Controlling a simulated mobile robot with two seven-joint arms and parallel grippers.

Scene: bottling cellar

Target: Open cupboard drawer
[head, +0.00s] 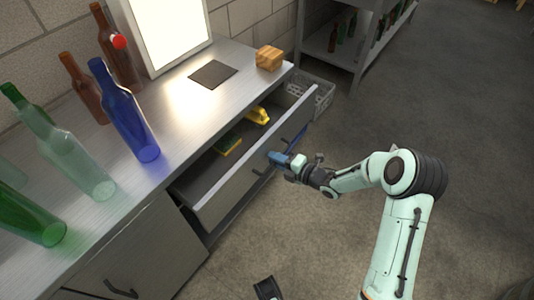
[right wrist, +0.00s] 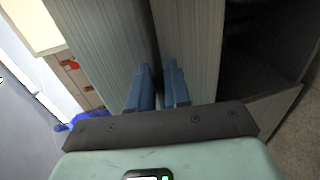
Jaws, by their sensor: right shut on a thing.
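The cupboard drawer (head: 225,196) stands open, pulled well out from under the metal worktop, with its inside showing. A dark handle is on its front, partly hidden by my gripper. My right gripper (head: 277,157) is at the middle of the drawer front, its blue fingers shut on the handle. In the right wrist view its fingers (right wrist: 158,88) point at grey panels with a dark gap between them; the handle itself is hidden there. A yellow-green sponge (head: 228,144) and a yellow object (head: 258,115) lie in the drawer.
Several bottles, including a blue one (head: 125,115), stand on the worktop (head: 185,118) at left. A lit panel (head: 165,30), a dark mat (head: 213,74) and a wooden block (head: 269,57) are behind. A grey crate (head: 322,92) sits beyond the drawer. The floor at right is open.

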